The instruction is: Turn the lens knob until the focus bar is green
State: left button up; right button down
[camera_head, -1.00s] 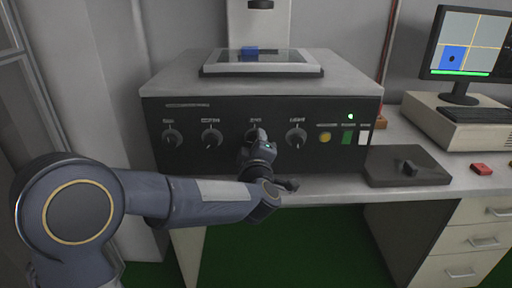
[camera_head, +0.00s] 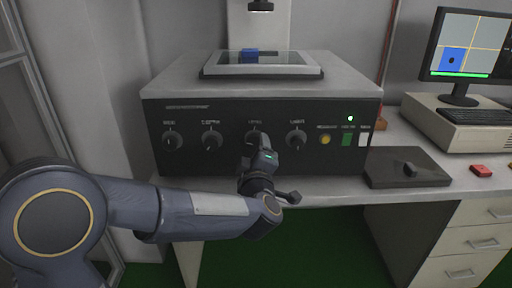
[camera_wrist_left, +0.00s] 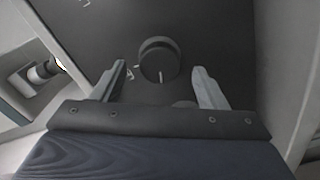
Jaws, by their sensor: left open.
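Several dark round knobs line the front panel of the machine; their labels are too small to read surely. My left gripper (camera_head: 250,148) is just in front of and below the third knob from the left (camera_head: 255,134). In the left wrist view, this knob (camera_wrist_left: 158,58) lies ahead between the two open fingertips, apart from both. Its white mark points down in that view. I cannot read which knob is the lens knob. The monitor (camera_head: 468,45) shows a long green bar (camera_head: 460,74) along its bottom edge. My right gripper is not in view.
The machine (camera_head: 180,90) bears a framed plate with a small blue block (camera_head: 250,51). Its panel has a lit green lamp (camera_head: 350,118) and a yellow button (camera_head: 325,139). A dark pad (camera_head: 385,178) and a red block (camera_head: 480,170) lie on the desk to the right.

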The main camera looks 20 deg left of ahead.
pick_arm(q)
jog(key=v, duration=0.4)
jog(key=shift+s+d, duration=0.1)
jog(key=shift+s, duration=0.15)
dwell(1.4)
jog(key=s+a+f+m+g+h, duration=0.25)
jog(key=s+f+m+g, duration=0.2)
jog(key=s, duration=0.55)
jog(key=s+a+f+m+g+h+p, duration=0.1)
jog(key=s+a+f+m+g+h, duration=0.15)
jog(key=s+m, duration=0.45)
jog(key=s+a+f+m+g+h, duration=0.1)
jog(key=s+f+m+g+h, duration=0.3)
jog(key=s, duration=0.8)
notch_tip(320, 180, up, 21)
jog(key=n+p, duration=0.1)
jog(key=p, duration=2)
jog(key=shift+w+f+g+p, duration=0.25)
jog(key=shift+g+p, duration=0.1)
jog(key=shift+g, duration=0.05)
